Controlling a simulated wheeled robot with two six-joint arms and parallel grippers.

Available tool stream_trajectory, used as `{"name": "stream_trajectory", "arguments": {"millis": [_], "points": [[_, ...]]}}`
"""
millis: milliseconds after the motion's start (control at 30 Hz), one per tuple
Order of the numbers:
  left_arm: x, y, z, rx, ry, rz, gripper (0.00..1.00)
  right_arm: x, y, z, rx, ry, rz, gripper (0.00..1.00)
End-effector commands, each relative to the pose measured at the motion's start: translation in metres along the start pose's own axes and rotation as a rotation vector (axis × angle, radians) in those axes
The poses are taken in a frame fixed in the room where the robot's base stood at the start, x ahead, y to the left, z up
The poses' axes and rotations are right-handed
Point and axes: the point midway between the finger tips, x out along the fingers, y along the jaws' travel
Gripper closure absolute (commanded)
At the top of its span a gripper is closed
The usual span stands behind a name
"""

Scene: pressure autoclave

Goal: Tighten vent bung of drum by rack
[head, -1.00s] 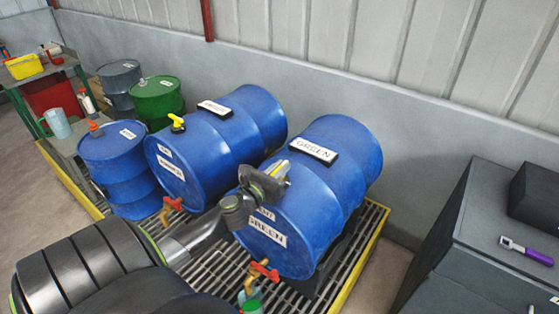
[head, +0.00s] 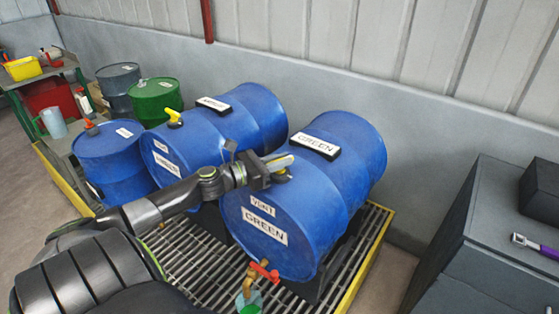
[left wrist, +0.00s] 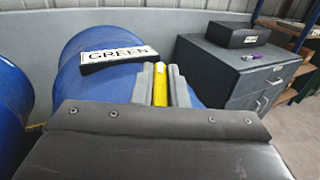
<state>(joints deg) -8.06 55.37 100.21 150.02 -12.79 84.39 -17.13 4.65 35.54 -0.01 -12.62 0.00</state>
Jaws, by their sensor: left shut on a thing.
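The blue drum (head: 335,180) labelled GREEN and VENT lies on its side over the grating, its red-handled tap (head: 264,270) low on its front face. My left gripper (head: 280,163) is at the upper front of this drum, shut on the yellow vent bung handle (left wrist: 160,84). In the left wrist view the handle stands between the two grey fingers, near the GREEN plate (left wrist: 117,53). In the head view the fingers mostly hide the bung. My right gripper is not in view.
A second lying blue drum (head: 245,118) has a free yellow bung handle (head: 174,118). An upright blue drum (head: 112,160) and a green drum (head: 157,101) stand left. A dark cabinet (head: 485,230) is at right. A container (head: 247,302) with green contents sits under the tap.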

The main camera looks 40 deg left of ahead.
Motion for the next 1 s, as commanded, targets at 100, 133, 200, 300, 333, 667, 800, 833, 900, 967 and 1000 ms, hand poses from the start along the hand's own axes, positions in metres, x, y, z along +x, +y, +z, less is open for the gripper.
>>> {"name": "stream_trajectory", "arguments": {"millis": [100,133,200,300,333,667,800,833,900,967,1000], "points": [[-0.001,0.001,0.005,-0.002,-0.01,-0.056,1.0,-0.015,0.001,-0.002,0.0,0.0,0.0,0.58],[0.0,0.001,0.004,0.0,-0.012,-0.073,1.0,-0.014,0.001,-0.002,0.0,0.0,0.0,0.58],[0.0,0.001,0.002,0.003,-0.016,-0.117,1.0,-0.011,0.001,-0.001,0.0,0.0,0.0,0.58],[0.0,0.001,0.0,0.003,-0.016,-0.184,1.0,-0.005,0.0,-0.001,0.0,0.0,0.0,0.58],[0.0,0.001,0.001,0.004,-0.017,-0.207,1.0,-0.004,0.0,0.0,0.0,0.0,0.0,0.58],[0.001,0.001,-0.002,0.007,-0.019,-0.499,1.0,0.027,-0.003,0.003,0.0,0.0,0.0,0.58],[0.002,0.001,-0.003,0.007,-0.02,-0.631,1.0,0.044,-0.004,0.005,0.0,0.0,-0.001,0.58],[0.001,0.001,-0.003,0.007,-0.02,-0.66,1.0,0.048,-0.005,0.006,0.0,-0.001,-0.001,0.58],[0.002,0.001,-0.002,0.007,-0.021,-0.724,1.0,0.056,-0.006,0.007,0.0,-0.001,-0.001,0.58],[0.001,0.001,-0.002,0.008,-0.02,-0.777,1.0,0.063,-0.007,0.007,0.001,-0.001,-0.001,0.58],[0.001,0.001,-0.002,0.008,-0.021,-0.811,1.0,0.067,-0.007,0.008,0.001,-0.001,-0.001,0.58]]}}
